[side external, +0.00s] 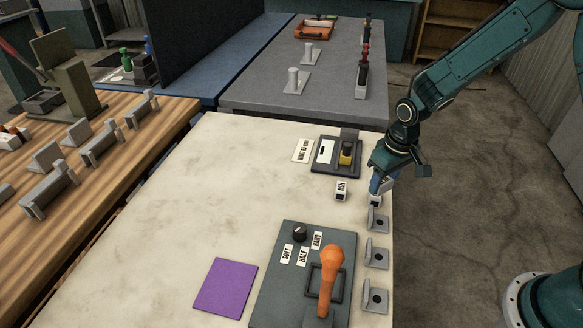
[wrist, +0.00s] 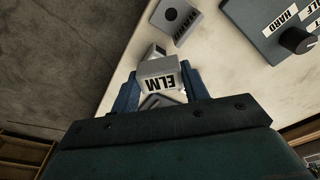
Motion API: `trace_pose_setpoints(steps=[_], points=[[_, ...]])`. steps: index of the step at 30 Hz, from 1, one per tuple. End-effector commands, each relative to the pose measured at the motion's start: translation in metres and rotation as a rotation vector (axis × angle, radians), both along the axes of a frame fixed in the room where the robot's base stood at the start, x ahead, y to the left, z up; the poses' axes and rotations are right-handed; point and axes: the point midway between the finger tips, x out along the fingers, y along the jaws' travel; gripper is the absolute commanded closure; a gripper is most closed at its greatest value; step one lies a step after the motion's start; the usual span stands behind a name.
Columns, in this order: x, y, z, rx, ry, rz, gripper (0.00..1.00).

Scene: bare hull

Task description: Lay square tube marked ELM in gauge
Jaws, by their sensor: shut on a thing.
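The square tube marked ELM (wrist: 158,69) is a light grey block with a white label, upside down in the wrist view. My gripper (wrist: 160,90) has its blue fingers on either side of it and is shut on it. In the side view my gripper (side external: 381,183) is at the table's right edge, and the tube (side external: 375,201) shows just below the fingers, close to the nearest grey bracket (side external: 377,220). I cannot tell whether it touches the bracket or table. A dark plate with a yellow-and-black fixture (side external: 346,155), possibly the gauge, lies behind and left.
Another labelled grey block (side external: 341,190) stands left of my gripper. More brackets (side external: 376,258) line the right edge. A dark panel (side external: 275,290) carries a knob (side external: 300,232) and an upright orange handle (side external: 330,275). A purple square (side external: 225,288) lies left; the pale tabletop's left half is clear.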

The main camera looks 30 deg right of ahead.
Motion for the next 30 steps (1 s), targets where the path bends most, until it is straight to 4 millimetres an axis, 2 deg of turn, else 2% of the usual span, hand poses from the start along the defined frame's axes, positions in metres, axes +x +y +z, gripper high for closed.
trace_pose_setpoints(steps=[3, 10, 17, 23, 30], points=[[-0.006, -0.003, -0.002, -0.002, -0.002, -0.020, 0.77], [-0.007, -0.003, -0.002, -0.003, -0.002, -0.025, 0.77], [0.000, 0.014, 0.001, -0.003, -0.003, 0.011, 0.77], [0.013, 0.052, 0.011, -0.005, -0.004, 0.087, 0.77], [0.025, 0.122, 0.029, -0.007, -0.006, 0.213, 0.77]])
